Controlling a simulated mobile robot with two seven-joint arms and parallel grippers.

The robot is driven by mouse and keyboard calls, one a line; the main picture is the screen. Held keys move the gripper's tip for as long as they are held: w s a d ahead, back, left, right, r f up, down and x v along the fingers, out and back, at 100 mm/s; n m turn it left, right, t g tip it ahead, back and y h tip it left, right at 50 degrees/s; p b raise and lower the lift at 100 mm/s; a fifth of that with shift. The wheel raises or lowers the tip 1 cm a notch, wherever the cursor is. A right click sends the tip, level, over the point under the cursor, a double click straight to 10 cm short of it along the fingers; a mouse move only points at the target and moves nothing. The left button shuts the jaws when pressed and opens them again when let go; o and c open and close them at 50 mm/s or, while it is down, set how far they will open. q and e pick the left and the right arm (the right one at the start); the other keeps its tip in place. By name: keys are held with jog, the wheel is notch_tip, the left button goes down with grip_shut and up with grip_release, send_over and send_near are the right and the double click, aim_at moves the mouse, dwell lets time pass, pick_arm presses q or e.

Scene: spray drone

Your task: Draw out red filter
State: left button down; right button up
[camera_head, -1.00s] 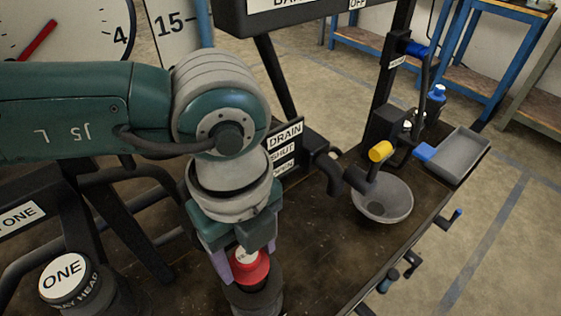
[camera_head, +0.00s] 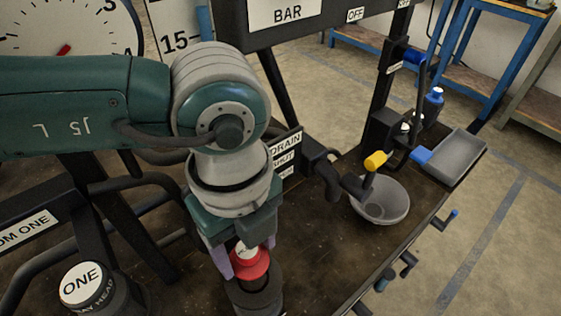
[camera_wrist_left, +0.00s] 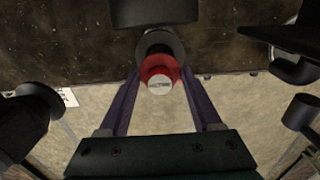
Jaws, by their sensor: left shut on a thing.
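The red filter (camera_head: 252,265) has a pale labelled cap and sits at the mouth of an upright black cylindrical housing (camera_head: 252,298) at the lower middle of the head view. My left gripper (camera_head: 240,262) comes down from above, shut on the red filter with a purple finger on either side. A dark opening of the housing shows below the red part. In the left wrist view the red filter (camera_wrist_left: 158,72) shows end-on between the purple fingers (camera_wrist_left: 160,84), with a grey-black ring behind it. How much of the filter is still inside the housing is hidden. My right gripper is not in view.
A black cap marked ONE (camera_head: 82,284) stands at the lower left. Black pipes and a DRAIN/SHUT sign (camera_head: 286,145) are behind my arm. A grey bowl (camera_head: 382,202), yellow knob (camera_head: 376,161) and grey tray (camera_head: 461,158) lie to the right. The bench between housing and bowl is mostly clear.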

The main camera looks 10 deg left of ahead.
pick_arm(q)
jog(key=shift+r+p, duration=2.65)
jog(key=shift+r, duration=0.2)
